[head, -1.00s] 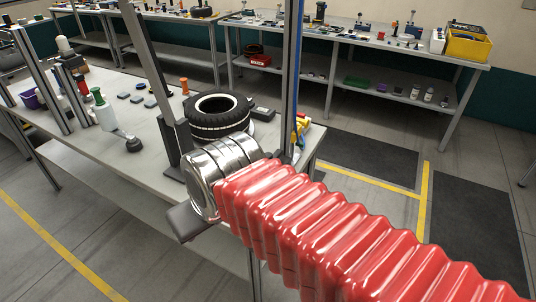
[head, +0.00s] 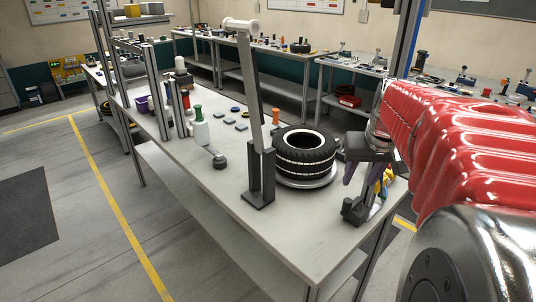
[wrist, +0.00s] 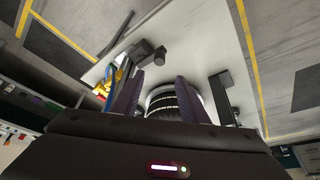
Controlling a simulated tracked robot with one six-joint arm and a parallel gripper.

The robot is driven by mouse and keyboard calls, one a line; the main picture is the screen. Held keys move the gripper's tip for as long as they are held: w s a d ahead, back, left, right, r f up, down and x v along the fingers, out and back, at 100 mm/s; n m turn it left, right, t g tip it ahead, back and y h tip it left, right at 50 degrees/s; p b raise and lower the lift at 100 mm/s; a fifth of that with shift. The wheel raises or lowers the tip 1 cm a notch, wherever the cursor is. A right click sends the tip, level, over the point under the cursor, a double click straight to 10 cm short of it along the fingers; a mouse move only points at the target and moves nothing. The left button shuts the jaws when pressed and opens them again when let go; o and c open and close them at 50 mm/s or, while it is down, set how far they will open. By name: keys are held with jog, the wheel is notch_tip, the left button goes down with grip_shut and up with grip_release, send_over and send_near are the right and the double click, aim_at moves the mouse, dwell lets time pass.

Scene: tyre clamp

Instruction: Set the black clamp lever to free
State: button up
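A black clamp fitting (head: 355,210) stands near the table's front right corner, just below my gripper (head: 362,180). In the wrist view this black fitting (wrist: 144,50) shows a short arm with a round knob; it looks like the clamp lever, but I cannot tell its setting. My gripper (wrist: 160,98) is open, its two dark purple fingers apart and nothing held between them. The tyre (head: 305,152) lies flat on a round plate left of my gripper; part of it shows beyond the fingers in the wrist view (wrist: 168,103).
A tall grey post (head: 249,90) with a black base (head: 260,190) stands left of the tyre. Small yellow and blue items (head: 386,182) lie behind my gripper. The table's front left is clear.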

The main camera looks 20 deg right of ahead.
aim_at(348, 199)
jog(key=shift+d+f, duration=0.1)
dwell(0.3)
jog(key=x, duration=1.3)
jog(key=shift+w+d+f, duration=0.1)
jog(key=shift+w+f, duration=0.1)
grip_shut()
dwell(0.4)
